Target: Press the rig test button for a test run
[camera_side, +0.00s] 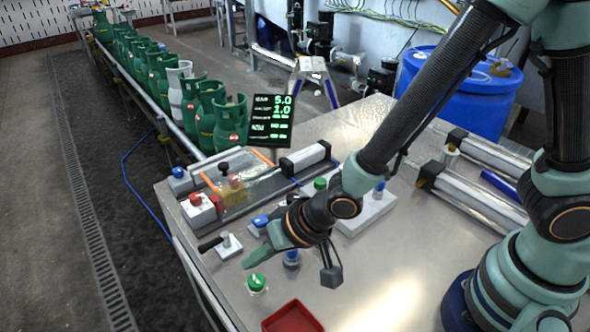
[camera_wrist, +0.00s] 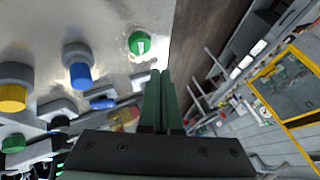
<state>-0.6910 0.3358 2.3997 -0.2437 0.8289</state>
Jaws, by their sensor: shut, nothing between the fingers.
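A green round button (camera_side: 257,281) with a white mark stands on the metal table near its front left edge. It also shows in the wrist view (camera_wrist: 142,43), ahead of my fingers. My gripper (camera_side: 250,262) is shut and empty, its green fingers pressed together in the wrist view (camera_wrist: 159,75). In the side view the fingertips are close to the green button, seen just above it. I see no clear contact. A blue-topped knob (camera_side: 291,257) stands right of it, partly behind my wrist. No readable label marks which control is the rig test button.
A red tray (camera_side: 293,318) lies at the front edge. A black-handled lever (camera_side: 228,243), a red button box (camera_side: 197,208) and a blue control (camera_side: 260,220) stand nearby. Green cylinders (camera_side: 231,122) line the conveyor beside a lit display (camera_side: 271,119). The table right of the tray is clear.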

